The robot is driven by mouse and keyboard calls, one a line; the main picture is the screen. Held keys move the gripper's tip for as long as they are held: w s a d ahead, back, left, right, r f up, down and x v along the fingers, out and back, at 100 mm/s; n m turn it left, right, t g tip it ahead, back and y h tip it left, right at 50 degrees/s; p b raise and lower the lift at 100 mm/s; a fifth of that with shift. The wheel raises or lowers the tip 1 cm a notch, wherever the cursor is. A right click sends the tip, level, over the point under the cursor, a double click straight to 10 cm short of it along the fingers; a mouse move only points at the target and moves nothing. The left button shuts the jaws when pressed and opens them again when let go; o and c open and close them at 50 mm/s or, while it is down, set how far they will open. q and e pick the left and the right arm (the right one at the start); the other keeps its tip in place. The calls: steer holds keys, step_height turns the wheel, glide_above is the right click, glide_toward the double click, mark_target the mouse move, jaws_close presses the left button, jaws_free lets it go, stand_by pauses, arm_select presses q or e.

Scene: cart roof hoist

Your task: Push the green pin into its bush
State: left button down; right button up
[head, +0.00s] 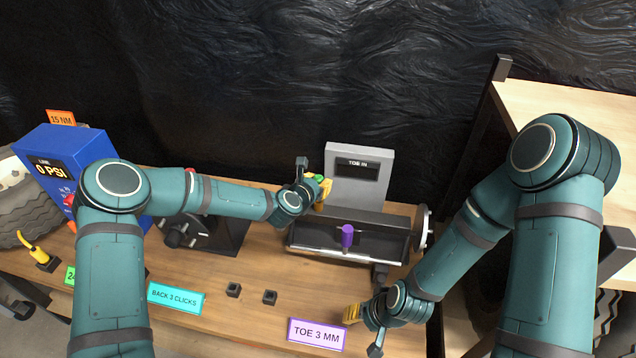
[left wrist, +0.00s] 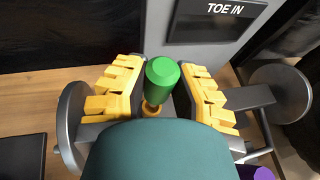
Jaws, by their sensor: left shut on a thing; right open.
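The green pin (left wrist: 163,76) stands between the yellow fingers of my left gripper (left wrist: 164,88) in the left wrist view. The gripper is shut on it. A brass-coloured ring (left wrist: 151,109), seemingly the bush, shows just below the pin's green body; I cannot tell how deep the pin sits. In the head view only a bit of the green pin (head: 319,178) shows by my left gripper (head: 321,191), at the left end of the toe rig. My right gripper (head: 362,315) is open, low over the bench front beside the purple "TOE 3 MM" card.
The grey "TOE IN" display (head: 358,177) stands close behind my left gripper. A purple pin (head: 347,236) stands at the rig's front. Two small black blocks (head: 233,289) and the "BACK 3 CLICKS" card (head: 176,298) lie on the bench. A blue gauge box (head: 60,165) stands left.

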arm_select(q)
steer(key=shift+b, duration=0.65)
arm_select(e)
steer(key=shift+f, duration=0.65)
arm_select(q)
steer(key=shift+f+b, duration=2.3)
arm_select(e)
steer(key=shift+f, duration=2.3)
arm_select(q)
steer(key=c, duration=0.8)
jaws_free()
steer(key=v, duration=1.2)
